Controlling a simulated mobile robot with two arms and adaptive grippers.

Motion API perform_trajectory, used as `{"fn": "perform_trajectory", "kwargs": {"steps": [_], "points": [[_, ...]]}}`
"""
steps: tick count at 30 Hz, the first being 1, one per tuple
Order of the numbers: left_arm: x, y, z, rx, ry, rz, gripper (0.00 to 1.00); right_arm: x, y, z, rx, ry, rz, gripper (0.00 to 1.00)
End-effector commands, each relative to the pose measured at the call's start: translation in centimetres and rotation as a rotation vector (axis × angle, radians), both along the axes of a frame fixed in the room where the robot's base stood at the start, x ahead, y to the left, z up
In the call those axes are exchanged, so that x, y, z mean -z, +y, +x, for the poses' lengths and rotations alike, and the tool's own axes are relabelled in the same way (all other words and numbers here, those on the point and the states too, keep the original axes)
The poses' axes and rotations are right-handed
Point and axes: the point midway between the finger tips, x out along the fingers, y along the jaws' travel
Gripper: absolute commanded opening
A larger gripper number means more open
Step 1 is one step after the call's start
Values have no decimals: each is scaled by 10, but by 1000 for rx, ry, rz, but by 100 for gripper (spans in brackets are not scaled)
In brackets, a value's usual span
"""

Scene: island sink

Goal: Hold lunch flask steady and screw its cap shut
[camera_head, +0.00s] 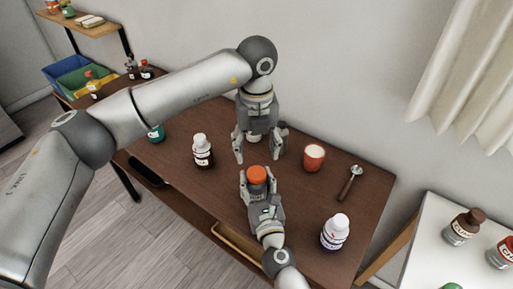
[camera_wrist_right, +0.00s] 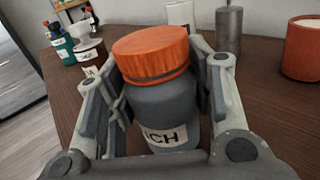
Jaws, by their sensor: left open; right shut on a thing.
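The lunch flask (camera_head: 256,191) stands on the brown table, grey with an orange cap (camera_head: 257,174) on top. My right gripper (camera_head: 259,184) is shut around the flask's body from the front. In the right wrist view the grey flask body (camera_wrist_right: 162,104) with a white label sits between the fingers, and the orange cap (camera_wrist_right: 151,54) rests on its top. I cannot tell how tightly the cap sits. My left gripper (camera_head: 259,157) points down, open, just behind and above the cap, with no cap between its fingers.
A brown bottle with white cap (camera_head: 203,150) stands left. A white bottle (camera_head: 335,233) stands at front right. A teal bottle (camera_head: 157,133) is partly hidden by my left arm. The wall is close behind.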

Motion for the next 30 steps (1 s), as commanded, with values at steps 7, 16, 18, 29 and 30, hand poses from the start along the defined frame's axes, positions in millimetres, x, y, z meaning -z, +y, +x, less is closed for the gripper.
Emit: {"fn": "perform_trajectory", "kwargs": {"steps": [7, 16, 18, 29, 30], "points": [[29, 1, -1, 0, 4, 1, 61, 2, 0, 0, 0, 3, -1, 0], [70, 1, 0, -2, 3, 1, 61, 1, 0, 0, 0, 3, -1, 0], [75, 0, 0, -2, 1, 0, 61, 1, 0, 0, 0, 3, -1, 0], [80, 0, 0, -1, 0, 0, 61, 2, 0, 0, 0, 3, -1, 0], [80, 0, 0, -1, 0, 0, 58, 2, 0, 0, 0, 3, -1, 0]]}}
